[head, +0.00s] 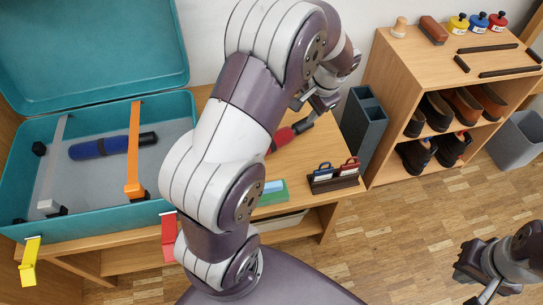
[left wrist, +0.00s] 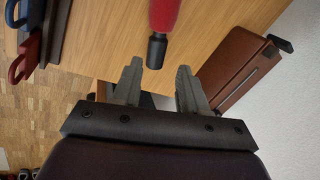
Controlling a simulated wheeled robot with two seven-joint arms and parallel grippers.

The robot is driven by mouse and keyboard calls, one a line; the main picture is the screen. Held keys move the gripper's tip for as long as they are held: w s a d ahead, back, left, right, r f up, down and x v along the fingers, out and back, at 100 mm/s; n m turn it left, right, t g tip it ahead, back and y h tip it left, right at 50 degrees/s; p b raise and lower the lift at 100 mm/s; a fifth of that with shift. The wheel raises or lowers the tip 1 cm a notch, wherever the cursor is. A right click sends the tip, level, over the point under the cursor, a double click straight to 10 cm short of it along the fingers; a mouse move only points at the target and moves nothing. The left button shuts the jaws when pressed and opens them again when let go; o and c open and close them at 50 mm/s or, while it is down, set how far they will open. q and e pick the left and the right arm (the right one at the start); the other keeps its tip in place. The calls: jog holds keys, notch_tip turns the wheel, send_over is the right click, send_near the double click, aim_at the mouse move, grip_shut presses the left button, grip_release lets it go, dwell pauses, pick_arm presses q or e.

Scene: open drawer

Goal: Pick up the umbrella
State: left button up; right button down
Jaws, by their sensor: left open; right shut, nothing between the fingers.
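A red folded umbrella (head: 282,138) with a black handle lies on the wooden table, partly hidden by my left arm in the head view. In the left wrist view the red umbrella (left wrist: 164,14) points its black end (left wrist: 156,50) toward my fingers. My left gripper (head: 312,104) is open and empty, close to the handle end; in the wrist view its fingertips (left wrist: 158,70) stand either side of the line of the handle, just short of it. My right gripper (head: 482,296) is shut and empty, low at the right, far from the umbrella.
An open teal suitcase (head: 110,222) at left holds a blue roll with a black end (head: 112,146). A rack with blue and red tags (head: 334,184) and a dark bin (head: 362,128) stand right of the umbrella. A brown case (left wrist: 235,62) lies by the wall. A shoe shelf (head: 385,95) stands right.

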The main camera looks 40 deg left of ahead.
aim_at(297, 127)
pick_arm(q)
jog(key=b+x, duration=0.6)
jog(key=x, duration=0.6)
jog(key=shift+d, duration=0.15)
jog(key=shift+r, duration=0.1)
grip_shut()
